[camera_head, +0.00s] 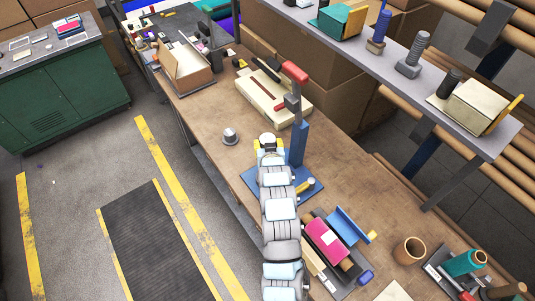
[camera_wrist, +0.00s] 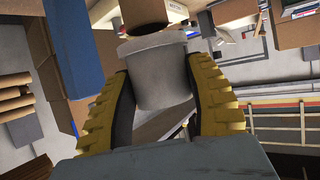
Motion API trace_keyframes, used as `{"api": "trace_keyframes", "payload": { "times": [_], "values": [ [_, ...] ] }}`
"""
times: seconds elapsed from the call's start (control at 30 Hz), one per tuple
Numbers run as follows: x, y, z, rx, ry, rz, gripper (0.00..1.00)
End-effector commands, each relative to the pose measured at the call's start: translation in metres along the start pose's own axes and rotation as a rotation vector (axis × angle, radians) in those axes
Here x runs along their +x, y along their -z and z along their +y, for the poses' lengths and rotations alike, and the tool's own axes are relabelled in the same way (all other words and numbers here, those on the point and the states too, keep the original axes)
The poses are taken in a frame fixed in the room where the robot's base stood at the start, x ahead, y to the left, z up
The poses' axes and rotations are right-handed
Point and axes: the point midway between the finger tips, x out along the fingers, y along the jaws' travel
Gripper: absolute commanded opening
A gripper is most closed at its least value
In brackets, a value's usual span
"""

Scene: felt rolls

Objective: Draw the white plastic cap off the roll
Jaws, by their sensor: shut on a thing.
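In the wrist view, the white plastic cap (camera_wrist: 157,72) looks pale grey and tapers toward my gripper. My gripper (camera_wrist: 160,95) has its yellow-backed, dark-padded fingers closed on both sides of the cap. A brown roll end (camera_wrist: 143,12) shows directly beyond the cap's wide rim. I cannot tell how deep the cap sits in it or whether they touch. In the head view, my gripper (camera_head: 269,147) is beside a blue post on the workbench, with a pale round top between its yellow fingers. My arm hides much of this spot.
The blue post (camera_head: 298,146) rises from a blue base plate (camera_head: 312,188), close to my gripper. A cream press with a red handle (camera_head: 294,72) stands behind. A grey knob-like piece (camera_head: 230,136) stands left on the workbench (camera_head: 205,110). A pink roll (camera_head: 324,240) lies in front right.

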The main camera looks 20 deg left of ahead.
Motion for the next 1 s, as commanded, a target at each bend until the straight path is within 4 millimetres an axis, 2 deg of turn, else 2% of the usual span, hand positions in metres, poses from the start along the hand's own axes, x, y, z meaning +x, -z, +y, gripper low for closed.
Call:
{"api": "trace_keyframes", "payload": {
  "times": [0.7,1.0],
  "values": [
    [-0.016,0.033,0.0,0.0,0.0,0.002,0.15],
    [-0.018,0.034,0.0,0.0,0.0,0.001,0.15]
  ]
}}
